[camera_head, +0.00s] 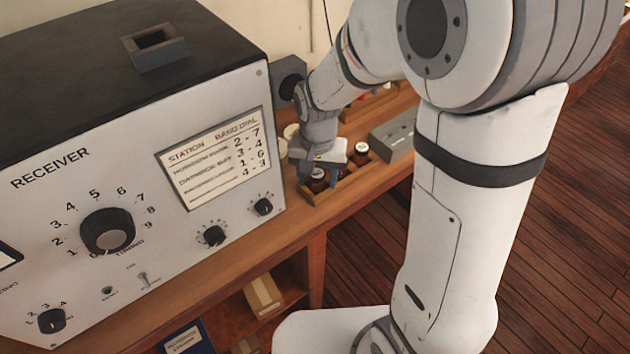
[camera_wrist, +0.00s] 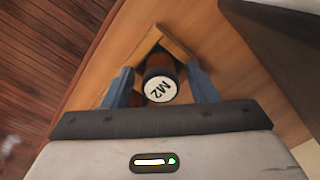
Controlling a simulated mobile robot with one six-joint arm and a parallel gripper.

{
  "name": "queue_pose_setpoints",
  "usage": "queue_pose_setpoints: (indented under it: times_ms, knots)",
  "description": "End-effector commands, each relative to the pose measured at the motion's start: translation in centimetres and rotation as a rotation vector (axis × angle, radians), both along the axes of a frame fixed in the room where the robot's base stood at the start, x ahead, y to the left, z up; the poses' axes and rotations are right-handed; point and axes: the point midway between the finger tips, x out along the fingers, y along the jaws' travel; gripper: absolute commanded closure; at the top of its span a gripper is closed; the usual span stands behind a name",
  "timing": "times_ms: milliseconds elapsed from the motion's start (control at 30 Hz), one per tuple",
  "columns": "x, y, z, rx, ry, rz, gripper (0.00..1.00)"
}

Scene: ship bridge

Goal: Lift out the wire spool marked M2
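The wire spool marked M2 (camera_wrist: 160,88) shows in the wrist view as a dark reddish-brown spool with a white round label. It sits in the corner of a wooden tray (camera_wrist: 178,46). My gripper (camera_wrist: 161,86) is open, with one blue-grey finger on each side of the spool and a small gap visible at each side. In the head view, my gripper (camera_head: 319,172) points down over the front end of the tray (camera_head: 352,184). A spool (camera_head: 318,174) shows between its fingers there; its label is too small to read.
Another white-topped spool (camera_head: 361,147) stands farther along the tray. A grey box (camera_head: 393,138) lies to its right. The large receiver (camera_head: 130,190) stands close to the left of my gripper. The bench edge runs just in front of the tray.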

Motion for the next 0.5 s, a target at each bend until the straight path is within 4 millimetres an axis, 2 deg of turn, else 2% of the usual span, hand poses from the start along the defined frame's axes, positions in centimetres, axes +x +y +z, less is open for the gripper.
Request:
queue_pose_setpoints:
  times_ms: [67, 500]
  knots:
    - [0.00, 0.01, 0.02, 0.000, 0.000, 0.000, 0.54]
    - [-0.02, 0.05, 0.04, 0.000, 0.000, 0.001, 0.90]
